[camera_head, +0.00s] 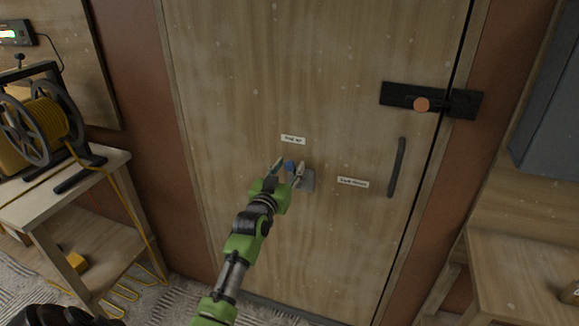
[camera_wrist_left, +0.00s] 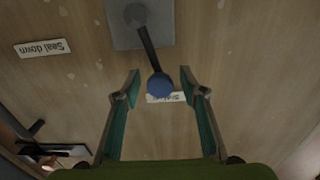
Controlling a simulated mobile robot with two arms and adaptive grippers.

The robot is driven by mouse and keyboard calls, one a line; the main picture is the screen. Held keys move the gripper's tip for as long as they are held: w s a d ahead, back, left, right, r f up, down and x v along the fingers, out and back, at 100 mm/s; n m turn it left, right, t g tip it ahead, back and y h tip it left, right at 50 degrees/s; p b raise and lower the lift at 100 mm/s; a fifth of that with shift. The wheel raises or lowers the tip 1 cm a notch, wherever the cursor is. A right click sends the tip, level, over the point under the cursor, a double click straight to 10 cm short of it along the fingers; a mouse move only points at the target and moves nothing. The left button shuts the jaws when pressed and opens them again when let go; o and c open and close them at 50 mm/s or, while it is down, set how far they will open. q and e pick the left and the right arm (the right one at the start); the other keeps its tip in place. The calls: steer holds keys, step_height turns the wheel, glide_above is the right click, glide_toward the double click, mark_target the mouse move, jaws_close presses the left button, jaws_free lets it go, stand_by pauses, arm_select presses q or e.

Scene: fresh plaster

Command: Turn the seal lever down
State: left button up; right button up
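The seal lever is on a wooden door, on a grey plate (camera_head: 308,181) that also shows in the left wrist view (camera_wrist_left: 120,38). Its black arm (camera_wrist_left: 148,48) ends in a blue knob (camera_wrist_left: 160,84), also seen in the head view (camera_head: 290,165). In the head view the lever points up and slightly left, toward the upper label (camera_head: 293,139). The "Seal down" label (camera_head: 353,182) is right of the plate. My left gripper (camera_head: 287,168) is open, its fingers on either side of the knob, with visible gaps in the left wrist view (camera_wrist_left: 160,80).
A door handle (camera_head: 397,167) and a black latch with a copper-coloured knob (camera_head: 421,104) are to the right. A side table (camera_head: 110,170) with a yellow cable reel (camera_head: 40,122) stands at left. A wooden bench (camera_head: 530,265) is at right. The door around the lever is clear.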

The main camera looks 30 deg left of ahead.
arm_select(q)
steer(key=shift+w+a, duration=0.1)
steer(key=shift+w, duration=0.15)
jaws_close()
